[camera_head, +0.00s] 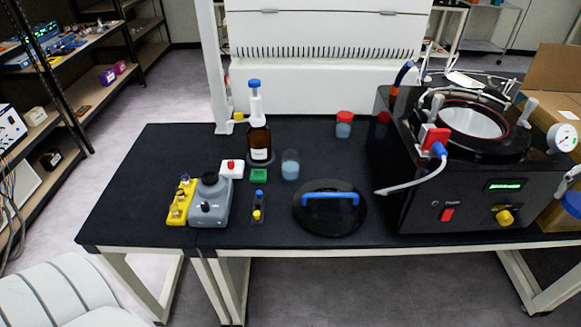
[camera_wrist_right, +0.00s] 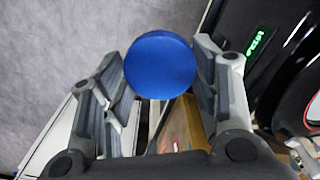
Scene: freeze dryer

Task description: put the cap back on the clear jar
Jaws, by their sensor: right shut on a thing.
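The clear jar (camera_head: 290,165) stands upright and uncapped on the black bench, with pale blue contents, left of the round black lid. In the right wrist view my right gripper (camera_wrist_right: 160,68) is shut on a round blue cap (camera_wrist_right: 160,64), its flat face toward the camera. A blue round shape at the right edge of the head view (camera_head: 572,203) looks like this cap, held off the bench's right end, far from the jar. My left gripper is in neither view.
The freeze dryer (camera_head: 440,195) stands at the bench's right. The black lid with a blue handle (camera_head: 330,212) lies in front. A red-capped jar (camera_head: 344,125) and a brown bottle (camera_head: 259,140) stand behind.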

